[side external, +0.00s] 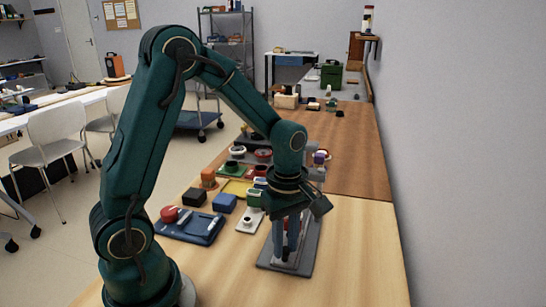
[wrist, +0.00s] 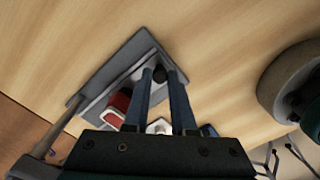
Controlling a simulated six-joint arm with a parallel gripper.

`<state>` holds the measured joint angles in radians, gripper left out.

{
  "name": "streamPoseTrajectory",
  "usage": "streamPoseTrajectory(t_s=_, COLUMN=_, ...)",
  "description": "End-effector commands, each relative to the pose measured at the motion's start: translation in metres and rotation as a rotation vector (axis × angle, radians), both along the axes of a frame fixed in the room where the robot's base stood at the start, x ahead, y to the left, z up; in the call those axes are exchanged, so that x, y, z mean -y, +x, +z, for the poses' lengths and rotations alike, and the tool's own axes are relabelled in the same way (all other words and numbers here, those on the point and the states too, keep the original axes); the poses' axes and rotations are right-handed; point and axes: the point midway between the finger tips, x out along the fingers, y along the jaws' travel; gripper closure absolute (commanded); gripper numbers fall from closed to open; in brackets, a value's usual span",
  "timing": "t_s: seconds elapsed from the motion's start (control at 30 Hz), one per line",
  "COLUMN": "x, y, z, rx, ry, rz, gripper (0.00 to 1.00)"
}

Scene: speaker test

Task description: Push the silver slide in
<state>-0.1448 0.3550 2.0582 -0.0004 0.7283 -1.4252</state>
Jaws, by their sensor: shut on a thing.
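My gripper (side external: 285,252) points down over a grey fixture plate (side external: 309,254) near the front of the bench. In the wrist view my gripper (wrist: 162,80) has its two blue fingers close together on a small dark knob (wrist: 158,73) at one end of the grey fixture (wrist: 128,55). A lighter grey strip, which looks like the silver slide (wrist: 97,105), lies along that fixture. The fingers hide part of it, and I cannot tell how far in it sits.
A blue tray (side external: 205,236) with a red-topped part lies left of the fixture. A white block (side external: 250,222) with a dark button is close beside it. Several coloured parts stand behind. The bench (side external: 350,260) right of the fixture is clear up to the wall.

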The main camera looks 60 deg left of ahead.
Motion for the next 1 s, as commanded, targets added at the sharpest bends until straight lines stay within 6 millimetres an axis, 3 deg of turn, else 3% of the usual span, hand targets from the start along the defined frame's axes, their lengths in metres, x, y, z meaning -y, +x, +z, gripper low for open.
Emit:
streamPoseTrajectory(t_s=0.83, x=-0.0003, y=-0.0002, z=0.0010, rx=-0.001, ry=0.000, rz=0.000, gripper=1.00)
streamPoseTrajectory(t_s=1.0, x=-0.0090, y=0.0096, z=0.0008, rx=0.001, ry=0.001, rz=0.003, gripper=1.00)
